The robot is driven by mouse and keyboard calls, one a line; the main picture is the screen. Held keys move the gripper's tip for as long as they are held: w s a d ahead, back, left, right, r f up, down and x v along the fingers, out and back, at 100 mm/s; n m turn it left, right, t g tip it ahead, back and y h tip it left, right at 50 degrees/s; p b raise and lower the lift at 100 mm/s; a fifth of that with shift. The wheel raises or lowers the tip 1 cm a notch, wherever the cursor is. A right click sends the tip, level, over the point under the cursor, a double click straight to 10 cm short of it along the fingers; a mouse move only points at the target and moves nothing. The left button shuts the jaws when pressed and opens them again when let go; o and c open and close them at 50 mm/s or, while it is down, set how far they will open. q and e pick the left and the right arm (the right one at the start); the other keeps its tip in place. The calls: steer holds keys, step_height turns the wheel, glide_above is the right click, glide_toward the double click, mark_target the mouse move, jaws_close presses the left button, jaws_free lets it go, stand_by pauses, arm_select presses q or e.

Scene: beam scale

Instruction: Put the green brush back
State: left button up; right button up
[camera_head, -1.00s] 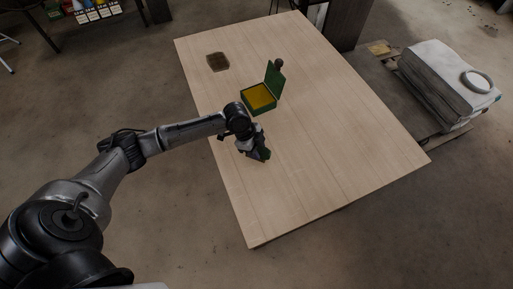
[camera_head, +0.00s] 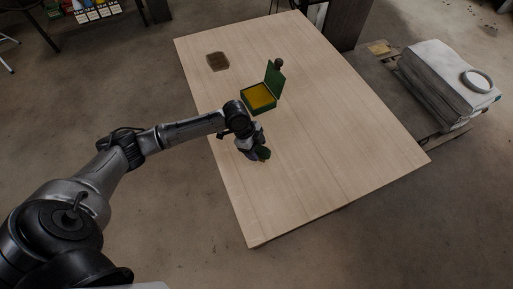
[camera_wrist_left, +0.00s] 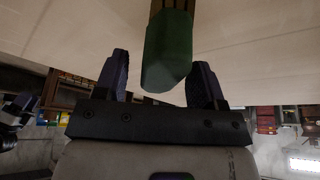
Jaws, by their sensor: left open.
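The green brush (camera_head: 264,154) is on the near-left part of the table, partly hidden by my left gripper (camera_head: 256,155) in the head view. In the left wrist view, the green end of the brush (camera_wrist_left: 168,52) lies between the two spread fingers of my left gripper (camera_wrist_left: 160,80). A gap shows on each side of it, so the gripper is open around the brush and not clamped on it. My right gripper is not in view.
A brown patch (camera_head: 217,62) lies at the far left of the wooden table (camera_head: 340,150). The table's right side is clear.

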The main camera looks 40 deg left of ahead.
arm_select(q)
steer(key=v, duration=1.1)
steer(key=shift+r, duration=0.2)
